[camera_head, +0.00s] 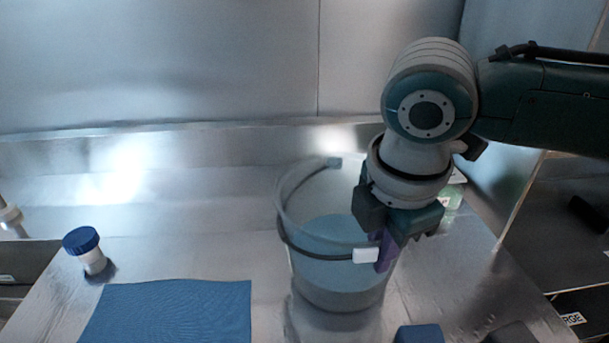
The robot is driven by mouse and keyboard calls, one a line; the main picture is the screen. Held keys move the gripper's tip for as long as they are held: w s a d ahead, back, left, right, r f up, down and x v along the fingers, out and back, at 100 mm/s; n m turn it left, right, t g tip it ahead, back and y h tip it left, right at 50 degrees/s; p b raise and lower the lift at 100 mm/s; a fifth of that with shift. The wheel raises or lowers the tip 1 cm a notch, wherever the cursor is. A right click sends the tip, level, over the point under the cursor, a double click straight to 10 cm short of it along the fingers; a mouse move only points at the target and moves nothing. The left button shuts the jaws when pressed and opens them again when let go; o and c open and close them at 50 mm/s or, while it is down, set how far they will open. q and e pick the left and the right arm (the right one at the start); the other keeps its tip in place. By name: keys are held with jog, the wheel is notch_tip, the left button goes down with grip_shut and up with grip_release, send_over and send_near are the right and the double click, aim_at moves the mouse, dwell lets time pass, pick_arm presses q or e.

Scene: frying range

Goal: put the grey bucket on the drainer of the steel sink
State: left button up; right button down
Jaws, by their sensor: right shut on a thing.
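The grey bucket (338,285) is see-through, with a dark handle and a white grip piece hanging at its front. It is upright over a steel worktop (220,255), with its reflection below; I cannot tell whether its base touches the steel. My right gripper (385,254) comes down from the upper right and is shut on the bucket at its right side, beside the white grip piece. The gripper hides part of the rim, so the exact hold is unclear. I cannot make out a sink bowl or drainer for sure. My left gripper is out of view.
A white jar with a blue lid (82,240) stands at the left. A blue cloth (175,312) lies at the front left. A blue block (420,334) and a dark one are at the front edge. A steel upstand runs behind; the worktop's right edge drops away.

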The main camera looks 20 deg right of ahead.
jog(key=shift+w, duration=0.15)
jog(key=c, duration=1.4)
grip_release()
jog(key=shift+f, duration=0.25)
jog(key=o, duration=0.5)
jog(key=shift+c, duration=0.2)
jog(key=shift+r, duration=0.1)
